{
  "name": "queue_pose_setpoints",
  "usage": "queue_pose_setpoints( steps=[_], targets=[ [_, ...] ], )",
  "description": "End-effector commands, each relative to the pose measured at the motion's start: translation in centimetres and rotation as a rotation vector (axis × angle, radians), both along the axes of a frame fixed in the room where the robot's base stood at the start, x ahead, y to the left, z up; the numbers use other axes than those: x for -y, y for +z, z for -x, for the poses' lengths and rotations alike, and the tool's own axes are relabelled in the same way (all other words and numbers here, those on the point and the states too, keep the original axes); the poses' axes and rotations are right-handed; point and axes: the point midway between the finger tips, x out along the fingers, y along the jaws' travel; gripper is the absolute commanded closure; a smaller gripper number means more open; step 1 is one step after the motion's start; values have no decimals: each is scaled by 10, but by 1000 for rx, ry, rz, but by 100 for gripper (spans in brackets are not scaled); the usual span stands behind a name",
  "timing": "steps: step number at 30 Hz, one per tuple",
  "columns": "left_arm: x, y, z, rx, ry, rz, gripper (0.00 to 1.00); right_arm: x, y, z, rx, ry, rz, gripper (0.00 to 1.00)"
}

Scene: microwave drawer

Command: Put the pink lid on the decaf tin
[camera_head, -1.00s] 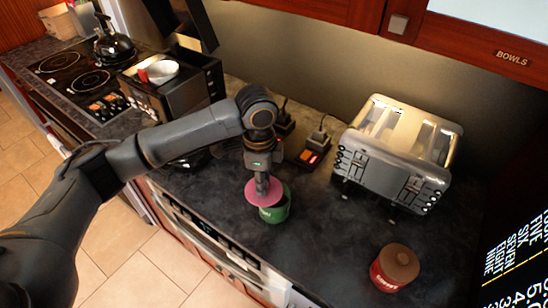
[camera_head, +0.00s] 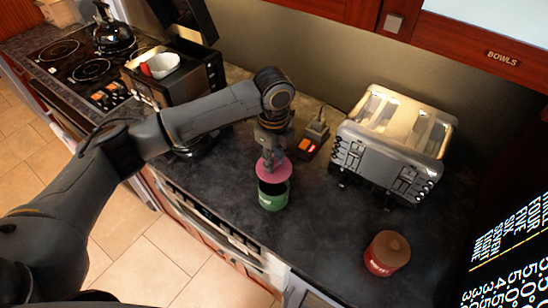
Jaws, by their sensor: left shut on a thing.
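The pink lid (camera_head: 272,173) is held by my left gripper (camera_head: 272,159), which is shut on it from above. The green tin (camera_head: 273,200) stands open on the dark counter just below the lid in the picture. Its dark inside shows between the lid and its front rim. The lid appears raised above the tin, over its far side, and hides the back of the rim. The writing on the green tin is too small to read. My right gripper is not in view.
A red tin (camera_head: 380,262) with a brown lid stands at the front right. A silver toaster (camera_head: 385,160) stands behind it. A small dark device with orange lights (camera_head: 307,146) is behind my gripper. Counter between the green and red tins is clear.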

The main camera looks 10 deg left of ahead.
Motion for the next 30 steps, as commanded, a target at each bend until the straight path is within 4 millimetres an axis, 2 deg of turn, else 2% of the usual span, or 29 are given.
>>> queue_pose_setpoints(
  steps=[3,21,30],
  targets=[
    [-1,4,0,0,-5,0,100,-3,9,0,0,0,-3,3],
    [0,-54,0,0,-5,0,100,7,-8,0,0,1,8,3],
    [0,-58,0,0,-5,1,100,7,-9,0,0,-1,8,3]
  ],
)
